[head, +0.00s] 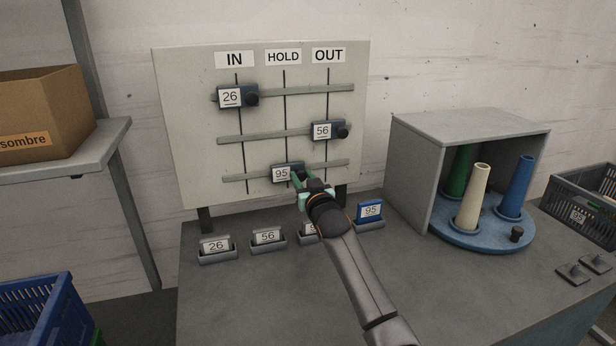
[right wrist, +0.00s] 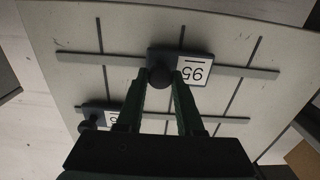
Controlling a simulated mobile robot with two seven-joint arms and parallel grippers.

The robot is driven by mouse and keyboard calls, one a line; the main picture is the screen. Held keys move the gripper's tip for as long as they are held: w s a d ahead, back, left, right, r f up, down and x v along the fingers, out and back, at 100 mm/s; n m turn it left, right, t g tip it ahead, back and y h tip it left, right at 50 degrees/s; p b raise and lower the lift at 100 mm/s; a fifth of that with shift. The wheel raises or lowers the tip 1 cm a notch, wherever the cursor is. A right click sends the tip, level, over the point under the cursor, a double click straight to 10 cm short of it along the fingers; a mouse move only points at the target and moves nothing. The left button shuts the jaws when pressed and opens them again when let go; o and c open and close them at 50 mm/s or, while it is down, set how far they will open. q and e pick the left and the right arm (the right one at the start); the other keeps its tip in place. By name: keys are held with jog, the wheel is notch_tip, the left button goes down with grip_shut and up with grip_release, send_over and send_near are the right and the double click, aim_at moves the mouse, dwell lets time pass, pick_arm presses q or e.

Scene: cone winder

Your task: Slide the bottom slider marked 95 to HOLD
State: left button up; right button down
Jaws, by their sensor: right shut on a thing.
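The bottom slider marked 95 (head: 282,174) sits on the lowest rail of the white board, its body over the middle line under the HOLD label (head: 283,57). In the right wrist view the slider (right wrist: 194,70) appears upside down, with its round dark knob (right wrist: 160,76) beside the label. My right gripper (head: 302,178) is shut on this knob; in the right wrist view its two green fingers (right wrist: 161,84) lie on either side of it. The slider marked 26 (head: 231,97) is at IN on the top rail. The slider marked 56 (head: 322,131) is at OUT on the middle rail. My left gripper is not in view.
Small holders with cards 26 (head: 216,246), 56 (head: 268,237) and a blue 95 (head: 370,212) stand on the grey table below the board. A grey housing (head: 409,170) with cones on a blue turntable (head: 460,235) stands right. A shelf with a cardboard box (head: 45,112) is left.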

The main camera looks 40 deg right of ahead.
jog(key=c, duration=0.5)
grip_release()
jog(key=shift+c, duration=0.2)
jog(key=v, duration=1.2)
jog(key=shift+s, duration=0.3)
